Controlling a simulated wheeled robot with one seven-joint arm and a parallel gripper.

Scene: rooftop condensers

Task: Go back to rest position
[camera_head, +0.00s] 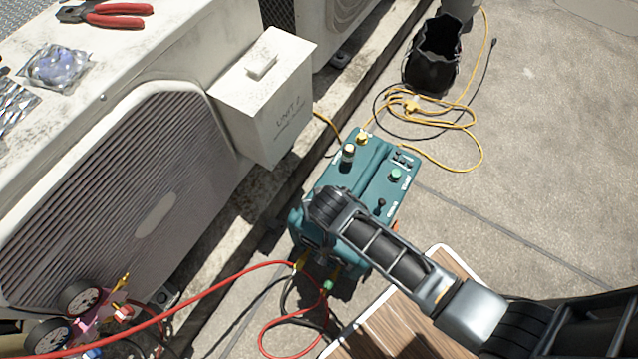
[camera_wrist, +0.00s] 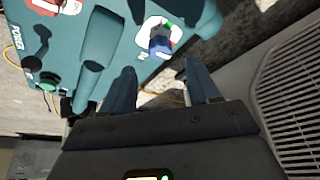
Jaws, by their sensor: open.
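My arm reaches from the lower right of the head view to the teal machine (camera_head: 372,165), which stands on the roof floor beside the condenser. In the head view my gripper's fingers are hidden behind my own wrist, over the machine's left side. In the wrist view my gripper (camera_wrist: 162,88) shows its two fingers apart with nothing between them. The teal machine (camera_wrist: 115,40) fills the upper left of that view.
A condenser (camera_head: 130,200) with a grey box (camera_head: 262,98) stands at left, red pliers (camera_head: 110,12) on top. Gauges (camera_head: 80,297) and a red hose (camera_head: 190,292) are at lower left. A yellow cord (camera_head: 470,152), black bag (camera_head: 433,60) and wooden surface (camera_head: 385,330) lie around. The floor at right is clear.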

